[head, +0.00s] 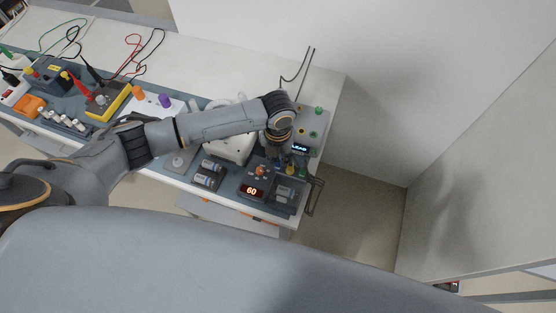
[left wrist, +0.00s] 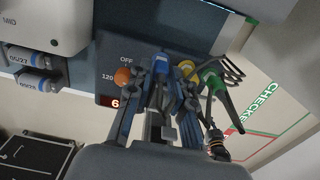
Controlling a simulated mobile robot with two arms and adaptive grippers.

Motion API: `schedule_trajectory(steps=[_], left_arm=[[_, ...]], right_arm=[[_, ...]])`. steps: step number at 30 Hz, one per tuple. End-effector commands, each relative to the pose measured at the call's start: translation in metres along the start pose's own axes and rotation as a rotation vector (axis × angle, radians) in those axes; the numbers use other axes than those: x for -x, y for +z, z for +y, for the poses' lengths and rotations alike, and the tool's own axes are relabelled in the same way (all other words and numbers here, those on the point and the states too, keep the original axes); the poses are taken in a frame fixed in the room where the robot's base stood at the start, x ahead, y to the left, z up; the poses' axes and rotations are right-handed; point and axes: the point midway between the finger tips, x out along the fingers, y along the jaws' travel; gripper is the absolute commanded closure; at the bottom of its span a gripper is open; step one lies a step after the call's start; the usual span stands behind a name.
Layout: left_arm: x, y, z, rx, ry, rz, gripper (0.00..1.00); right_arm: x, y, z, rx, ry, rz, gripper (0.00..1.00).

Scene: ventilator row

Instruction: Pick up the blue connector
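The blue connector (left wrist: 161,63) stands in the middle of the left wrist view, between the fingertips of my left gripper (left wrist: 161,78). The fingers are drawn fairly close together around it; whether they press on it I cannot tell. In the head view my left gripper (head: 279,154) points down over the right end of the bench, and little of the connector shows there. A yellow connector (left wrist: 187,69) and a green connector (left wrist: 211,80) stand just right of the blue one. My right gripper is not in view.
A dark unit with an orange knob (left wrist: 123,76) and a lit display (head: 252,190) is close on the left. Two labelled cylinders (left wrist: 33,70) lie further left. A grey box with a lit screen (head: 300,148) stands behind. The bench (head: 333,88) ends just to the right.

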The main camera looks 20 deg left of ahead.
Motion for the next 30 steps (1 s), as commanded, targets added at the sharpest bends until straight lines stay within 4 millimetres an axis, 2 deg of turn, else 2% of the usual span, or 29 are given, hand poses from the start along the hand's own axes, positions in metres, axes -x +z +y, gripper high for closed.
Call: schedule_trajectory(steps=[6,9,10,23,26,30], left_arm=[[-0.001,0.0,0.0,0.0,-0.001,-0.001,0.78],[-0.001,0.0,0.0,0.0,-0.001,-0.001,0.99],[-0.001,0.0,0.0,0.0,-0.001,-0.001,1.0],[0.003,0.001,0.0,0.0,-0.001,-0.003,1.0],[0.01,0.002,0.0,0.0,-0.002,-0.004,1.0],[0.032,-0.001,-0.001,-0.002,-0.003,-0.005,1.0]], right_arm=[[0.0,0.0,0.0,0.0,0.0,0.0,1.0],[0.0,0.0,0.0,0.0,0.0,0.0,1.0],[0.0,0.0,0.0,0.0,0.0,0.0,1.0],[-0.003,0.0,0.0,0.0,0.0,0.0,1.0],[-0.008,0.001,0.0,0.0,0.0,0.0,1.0],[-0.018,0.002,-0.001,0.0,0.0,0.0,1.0]])
